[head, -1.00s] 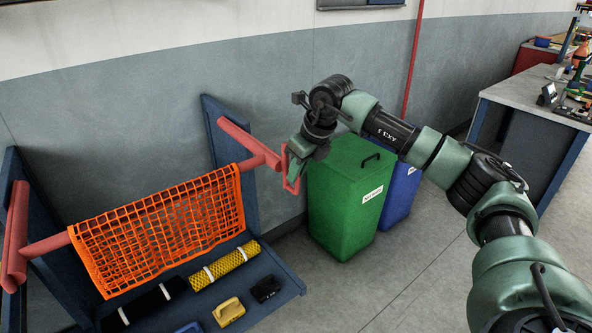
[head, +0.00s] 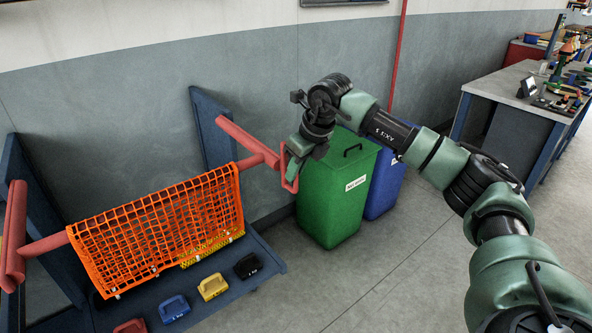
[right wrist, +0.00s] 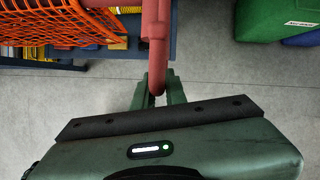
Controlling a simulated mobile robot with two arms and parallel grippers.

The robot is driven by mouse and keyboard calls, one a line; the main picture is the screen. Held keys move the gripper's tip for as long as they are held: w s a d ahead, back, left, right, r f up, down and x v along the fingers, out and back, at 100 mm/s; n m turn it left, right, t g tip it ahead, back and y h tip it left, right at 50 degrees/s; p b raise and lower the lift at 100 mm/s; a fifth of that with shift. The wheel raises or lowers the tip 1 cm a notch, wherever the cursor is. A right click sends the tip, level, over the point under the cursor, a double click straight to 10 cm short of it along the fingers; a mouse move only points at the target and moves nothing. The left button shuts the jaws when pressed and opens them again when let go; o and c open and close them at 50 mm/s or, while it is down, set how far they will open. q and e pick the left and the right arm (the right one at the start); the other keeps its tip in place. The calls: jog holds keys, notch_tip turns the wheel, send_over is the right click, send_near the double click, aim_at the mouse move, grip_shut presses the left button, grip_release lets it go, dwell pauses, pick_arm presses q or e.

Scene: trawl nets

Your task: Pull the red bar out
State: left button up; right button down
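The red bar (head: 47,244) runs sideways between two red side arms and carries an orange net (head: 160,225). The side arms (head: 236,134) run back to the blue uprights of a rack. A red loop handle (head: 293,177) is at the bar's right end. My right gripper (head: 289,165) is at this handle. In the right wrist view its fingers (right wrist: 158,97) stand on both sides of the red handle (right wrist: 156,66), shut on it; the exact contact is partly hidden. My left gripper is not in view.
A green bin (head: 333,205) and a blue bin (head: 385,185) stand just right of the handle. A workbench (head: 500,88) is at far right. The floor (head: 390,270) in front is clear.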

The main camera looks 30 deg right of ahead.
jog(key=c, duration=1.5)
grip_release()
jog(key=shift+o, duration=0.2)
jog(key=v, duration=0.8)
jog(key=shift+b, duration=0.45)
jog(key=shift+f, duration=0.1)
